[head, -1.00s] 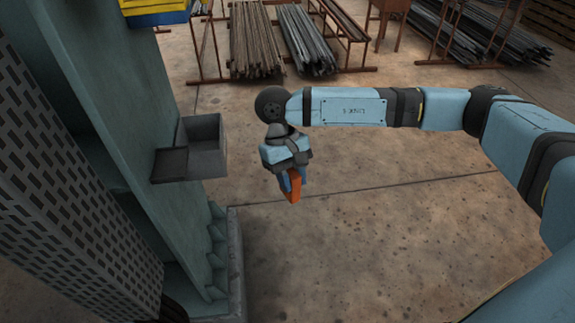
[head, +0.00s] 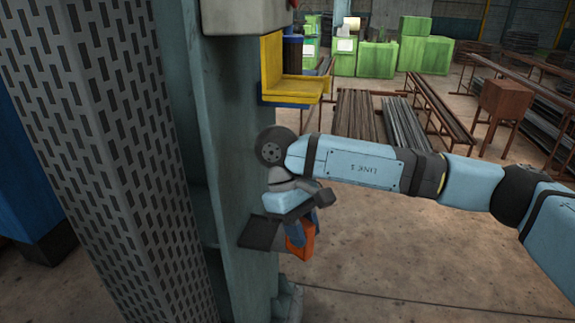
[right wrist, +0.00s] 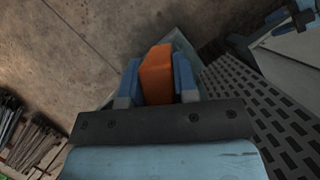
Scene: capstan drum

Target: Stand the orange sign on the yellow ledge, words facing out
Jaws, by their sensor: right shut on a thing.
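The orange sign (head: 302,244) is between the fingers of my right gripper (head: 302,226), which is shut on it. In the right wrist view the sign (right wrist: 157,74) shows as a plain orange block between two blue fingers; no words are visible. My left gripper is not in view.
A teal column (head: 228,150) stands close left of my right gripper, with a dark grey tray (head: 262,233) partly hidden behind the gripper. A perforated grey guard (head: 105,130) is farther left. Racks of metal bars (head: 375,125) stand behind. The floor at lower right is clear.

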